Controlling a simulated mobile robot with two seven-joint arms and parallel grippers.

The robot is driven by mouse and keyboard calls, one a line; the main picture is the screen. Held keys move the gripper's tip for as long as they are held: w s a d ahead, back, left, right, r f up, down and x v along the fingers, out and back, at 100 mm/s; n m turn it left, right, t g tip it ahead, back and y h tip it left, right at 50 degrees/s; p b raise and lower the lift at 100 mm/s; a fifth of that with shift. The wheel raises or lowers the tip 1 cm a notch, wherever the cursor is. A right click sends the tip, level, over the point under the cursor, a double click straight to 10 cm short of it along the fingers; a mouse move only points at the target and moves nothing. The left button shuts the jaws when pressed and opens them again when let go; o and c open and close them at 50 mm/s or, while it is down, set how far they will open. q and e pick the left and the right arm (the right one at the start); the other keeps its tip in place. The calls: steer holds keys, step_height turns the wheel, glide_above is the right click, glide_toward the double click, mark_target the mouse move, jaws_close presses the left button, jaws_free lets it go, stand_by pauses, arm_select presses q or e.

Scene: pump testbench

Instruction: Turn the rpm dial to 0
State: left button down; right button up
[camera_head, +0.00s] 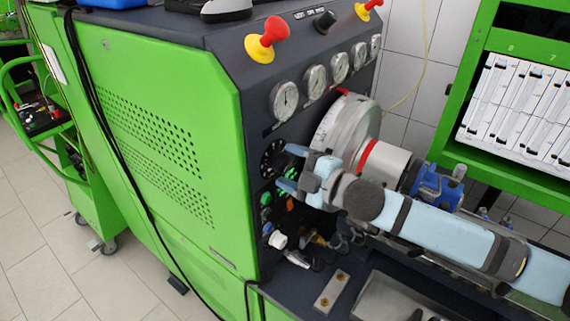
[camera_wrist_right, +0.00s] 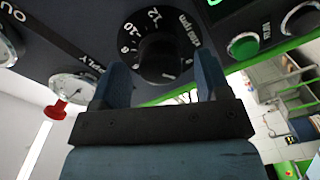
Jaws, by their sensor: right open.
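The rpm dial (camera_head: 272,158) is a black round knob with white numbers on the dark front panel of the green test bench. In the right wrist view the dial (camera_wrist_right: 158,52) sits upside down, between and beyond my two fingers. My right gripper (camera_head: 284,167) is open in front of the panel, with its fingertips close to the dial. In the right wrist view my right gripper (camera_wrist_right: 160,85) has one finger on each side of the knob. I cannot tell whether the fingers touch it. My left gripper is not in view.
A green button (camera_wrist_right: 243,45) lies beside the dial. Several gauges (camera_head: 285,101) line the panel above, with red and yellow emergency stops (camera_head: 265,42) on top. A large grey pump drum (camera_head: 345,125) stands right of the dial. Open floor (camera_head: 40,250) lies at left.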

steer(key=b+v, duration=0.2)
steer(key=v, duration=1)
